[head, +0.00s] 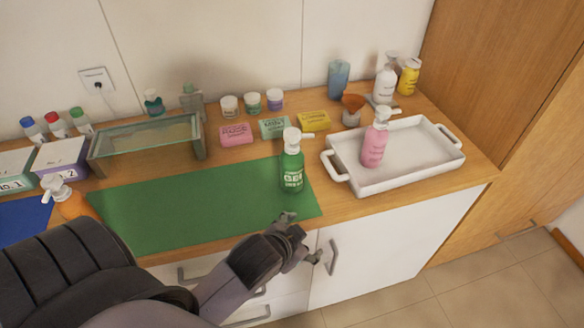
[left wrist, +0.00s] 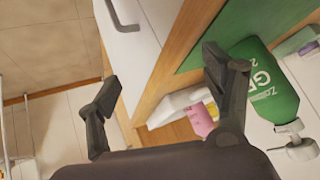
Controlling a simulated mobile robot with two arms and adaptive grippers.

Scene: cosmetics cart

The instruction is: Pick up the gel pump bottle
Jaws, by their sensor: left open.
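The gel pump bottle (head: 291,172) is green with a white pump head. It stands upright at the right end of the green mat (head: 190,205). In the left wrist view the green bottle (left wrist: 266,85) lies at the right edge, with part of its label readable as "GE". My left gripper (head: 302,240) is open and empty, in front of the counter edge, below and nearer than the bottle. In the left wrist view the fingers (left wrist: 158,70) are spread wide. The bottle is outside them, beyond the right finger. My right gripper is not in view.
A white tray (head: 427,163) holding a pink pump bottle (head: 375,146) stands right of the green bottle. Soap boxes (head: 274,127) and small jars sit behind it. An orange pump bottle (head: 75,204) and glass shelf (head: 145,137) are left. A cabinet handle (head: 333,258) is near my gripper.

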